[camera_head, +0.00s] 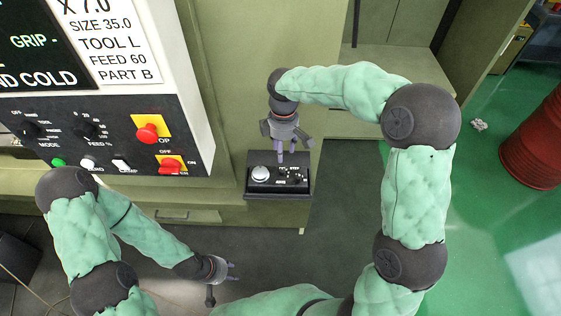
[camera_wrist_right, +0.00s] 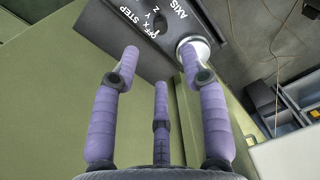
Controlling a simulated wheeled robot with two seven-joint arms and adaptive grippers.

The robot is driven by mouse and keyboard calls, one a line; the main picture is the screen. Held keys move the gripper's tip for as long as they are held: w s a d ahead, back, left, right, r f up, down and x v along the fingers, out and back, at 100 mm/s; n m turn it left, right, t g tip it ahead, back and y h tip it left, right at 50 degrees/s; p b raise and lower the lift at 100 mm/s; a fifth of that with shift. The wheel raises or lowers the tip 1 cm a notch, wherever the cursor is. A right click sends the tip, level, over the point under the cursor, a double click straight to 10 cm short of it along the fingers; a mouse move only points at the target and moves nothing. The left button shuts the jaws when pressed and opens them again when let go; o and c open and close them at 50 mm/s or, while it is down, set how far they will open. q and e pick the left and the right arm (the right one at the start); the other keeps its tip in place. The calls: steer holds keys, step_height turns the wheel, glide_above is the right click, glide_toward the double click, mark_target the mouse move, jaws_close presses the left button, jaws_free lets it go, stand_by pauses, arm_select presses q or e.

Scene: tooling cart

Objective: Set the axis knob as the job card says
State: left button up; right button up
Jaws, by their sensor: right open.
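The small black control box (camera_head: 278,188) sits on a ledge below my right gripper in the head view. It has a silver dial (camera_head: 260,174) at its left and small dark knobs (camera_head: 290,177) at its right. In the wrist view, its black face (camera_wrist_right: 150,45) shows AXIS, STEP and X, Y, Z lettering; the axis knob's pointer is not readable. My right gripper (camera_wrist_right: 160,65) is open and empty, its fingers over the box's edge, one overlapping the silver dial (camera_wrist_right: 195,48). The job card (camera_head: 105,40), cut off at the top, reads X 7.0. My left gripper (camera_head: 232,271) looks open and empty, low in the head view.
A machine panel (camera_head: 100,130) with two red buttons, a green button and mode and feed knobs stands at the left. A green cabinet (camera_head: 240,60) rises behind the box. A red drum (camera_head: 535,140) stands at the right. Open floor (camera_head: 340,210) lies right of the box.

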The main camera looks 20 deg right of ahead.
mark_target(282, 170)
steer(key=f, duration=0.9)
steer(key=shift+s+a+f, duration=0.1)
steer(key=shift+s+f, duration=0.1)
steer(key=shift+f, duration=0.15)
steer(key=shift+c, duration=0.3)
jaws_close()
